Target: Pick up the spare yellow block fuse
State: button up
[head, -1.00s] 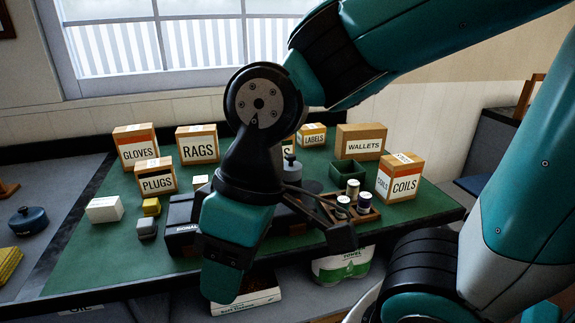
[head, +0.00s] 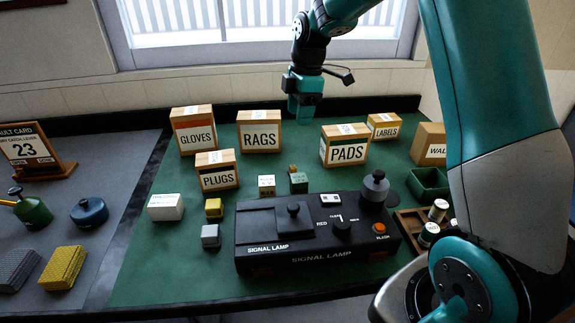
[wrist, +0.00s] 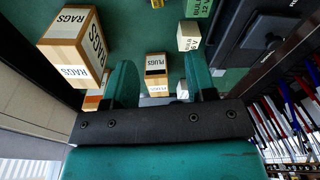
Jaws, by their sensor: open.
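The yellow block (head: 214,209) sits on the green mat in the head view, in front of the PLUGS box and just behind a grey block (head: 210,236). My gripper (head: 303,115) is raised at the back of the table, between the RAGS and PADS boxes in the picture, well behind and right of the yellow block. In the wrist view its two teal fingers (wrist: 161,82) are apart with nothing held between them.
The PLUGS box (head: 217,171), RAGS box (head: 259,131), GLOVES box (head: 193,130) and PADS box (head: 343,145) stand around. A white box (head: 165,207) lies left of the yellow block. The black signal lamp unit (head: 315,240) is to its right. The front left mat is clear.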

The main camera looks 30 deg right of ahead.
jog(key=p, duration=0.2)
send_over(293, 167)
notch_tip(293, 167, down, 12)
jog(key=shift+s+d+r, duration=0.1)
jog(key=shift+r, duration=0.1)
jog(key=shift+f+p, duration=1.3)
jog(key=shift+f, duration=1.35)
jog(key=c, duration=0.5)
